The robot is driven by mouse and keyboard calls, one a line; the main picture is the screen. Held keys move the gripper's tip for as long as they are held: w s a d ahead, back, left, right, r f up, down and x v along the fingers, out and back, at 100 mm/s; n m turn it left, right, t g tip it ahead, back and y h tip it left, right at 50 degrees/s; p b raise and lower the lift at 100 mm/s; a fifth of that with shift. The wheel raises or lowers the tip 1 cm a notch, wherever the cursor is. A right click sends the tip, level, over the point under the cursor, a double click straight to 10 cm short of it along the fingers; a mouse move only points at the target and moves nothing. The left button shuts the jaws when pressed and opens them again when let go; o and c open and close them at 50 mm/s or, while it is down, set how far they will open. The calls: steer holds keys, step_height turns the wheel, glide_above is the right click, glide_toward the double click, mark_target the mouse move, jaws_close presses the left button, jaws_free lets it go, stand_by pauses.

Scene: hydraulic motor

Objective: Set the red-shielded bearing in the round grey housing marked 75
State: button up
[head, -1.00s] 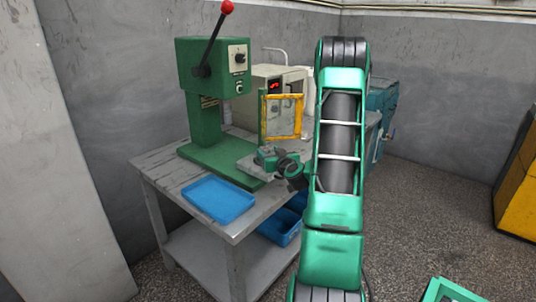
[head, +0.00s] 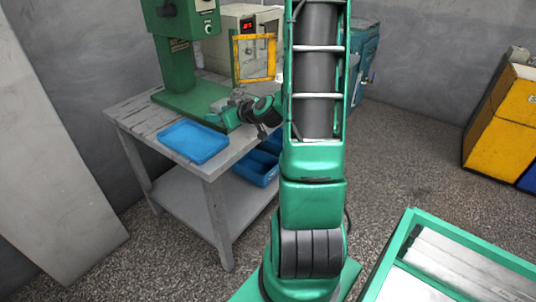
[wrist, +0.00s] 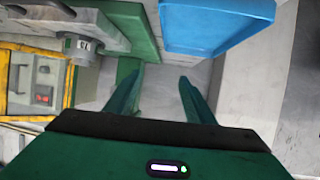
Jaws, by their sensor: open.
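In the head view my gripper (head: 232,112) is over the table near the press base. I cannot make out the housing there. The red-shielded bearing is not seen in either view.
A blue tray (head: 193,141) lies on the table (head: 135,112), and also shows in the wrist view (wrist: 210,22). The green press (head: 178,55), a yellow-framed guard (head: 253,78) and a box with a red display stand behind. Blue bins (head: 255,170) sit below the tabletop.

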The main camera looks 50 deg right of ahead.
steer(key=s+a+f+g+y, duration=0.1)
steer(key=s+a+g+y, duration=0.1)
steer(key=s+a+g, duration=0.6)
steer(key=s+a+r+m+g, duration=0.2)
steer(key=s+m, duration=0.1)
steer(key=s, duration=0.9)
steer(key=s+a+r+m+g, duration=0.2)
steer(key=s+m+g, duration=0.1)
steer(key=s, duration=1)
steer(key=shift+s+r+g+h, duration=0.15)
steer(key=shift+r+g+h, duration=0.15)
steer(key=shift+r+h, duration=0.1)
steer(key=shift+d, duration=0.1)
